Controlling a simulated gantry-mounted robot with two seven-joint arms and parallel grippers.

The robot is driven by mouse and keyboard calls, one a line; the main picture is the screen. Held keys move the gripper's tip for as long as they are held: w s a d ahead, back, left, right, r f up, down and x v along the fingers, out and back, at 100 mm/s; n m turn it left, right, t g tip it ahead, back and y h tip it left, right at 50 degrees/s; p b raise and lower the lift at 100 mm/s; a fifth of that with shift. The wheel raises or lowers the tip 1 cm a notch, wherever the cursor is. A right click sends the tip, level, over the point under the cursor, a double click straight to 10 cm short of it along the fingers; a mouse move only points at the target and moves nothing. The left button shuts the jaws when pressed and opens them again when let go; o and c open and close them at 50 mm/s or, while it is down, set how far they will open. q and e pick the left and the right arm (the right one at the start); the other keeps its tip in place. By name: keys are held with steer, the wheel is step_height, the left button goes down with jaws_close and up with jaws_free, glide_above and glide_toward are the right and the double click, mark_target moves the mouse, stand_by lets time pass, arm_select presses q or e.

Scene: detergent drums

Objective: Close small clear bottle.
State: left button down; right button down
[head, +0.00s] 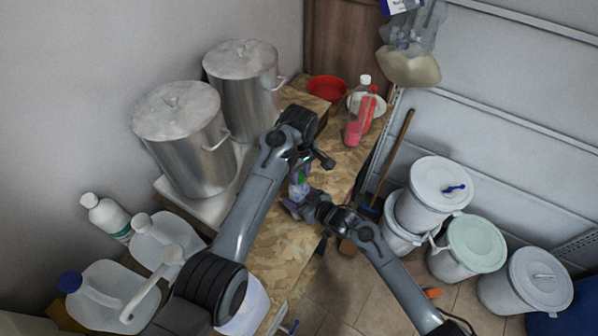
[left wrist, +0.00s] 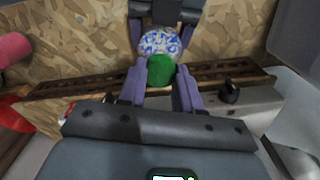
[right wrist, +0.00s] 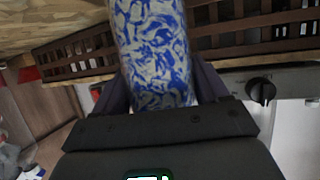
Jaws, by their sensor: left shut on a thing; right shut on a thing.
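The small bottle (head: 298,189) has a blue and white swirl pattern. Its body fills the middle of the right wrist view (right wrist: 155,50) and stands between my right gripper's fingers. My right gripper (head: 297,203) is shut on the bottle's body. A green cap (left wrist: 161,71) sits between my left gripper's purple fingertips. My left gripper (left wrist: 160,82) is shut on the cap. In the left wrist view the cap lines up over the bottle's top (left wrist: 160,43). The neck is hidden, so I cannot tell whether cap and neck touch.
Two steel pots (head: 180,140) stand left of the wooden table (head: 285,245). A red bowl (head: 327,88), a pink cup (head: 353,134) and a red-labelled bottle (head: 366,105) are at its far end. White jugs (head: 105,290) are at lower left; lidded buckets (head: 440,185) are on the right floor.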

arm_select(q)
steer(key=m, duration=1.3)
steer(key=shift+m, duration=0.3)
steer(key=m, duration=1.2)
steer(key=shift+f, duration=0.1)
steer(key=c, duration=0.8)
jaws_free()
steer(key=shift+r, duration=2.3)
